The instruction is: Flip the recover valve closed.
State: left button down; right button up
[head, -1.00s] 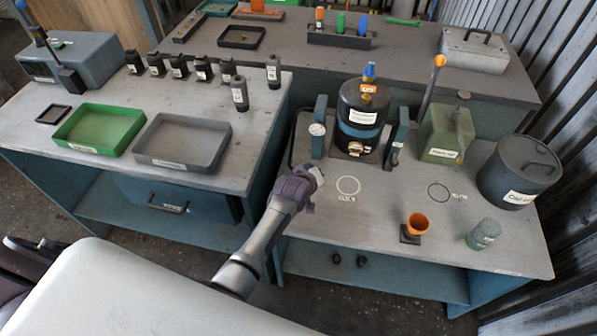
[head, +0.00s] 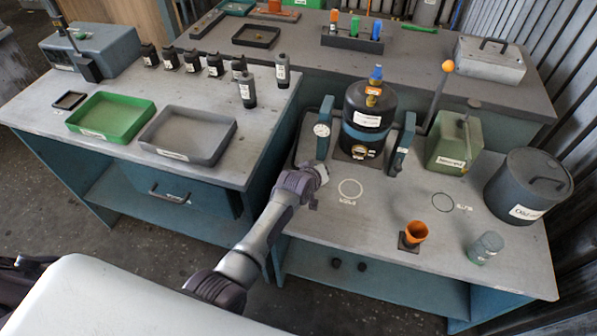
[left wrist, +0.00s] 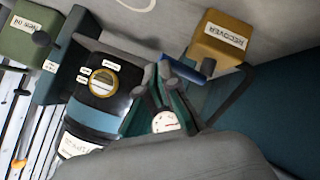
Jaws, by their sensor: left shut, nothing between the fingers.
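In the left wrist view, an ochre box (left wrist: 222,45) has a label that seems to read RECOVER. A short blue lever (left wrist: 184,69) sits at its lower left side and looks apart from the label face. I cannot make this box out in the head view. My left gripper (head: 319,174) is shut and empty, above the bench's left part, just in front of the gauge post (head: 322,143). The black vessel (head: 368,110) with a blue band stands behind it. The round gauge (left wrist: 165,122) also shows in the left wrist view. My right gripper is out of view.
A green box (head: 452,143), a tall orange-knobbed lever (head: 439,92) and a dark lidded bin (head: 528,187) stand to the right. An orange cup (head: 416,232) and a small jar (head: 485,248) are near the front. The bench around the white circle (head: 350,190) is clear.

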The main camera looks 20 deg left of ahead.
pick_arm(q)
jog(key=shift+w+a, duration=0.25)
jog(key=shift+a, duration=0.45)
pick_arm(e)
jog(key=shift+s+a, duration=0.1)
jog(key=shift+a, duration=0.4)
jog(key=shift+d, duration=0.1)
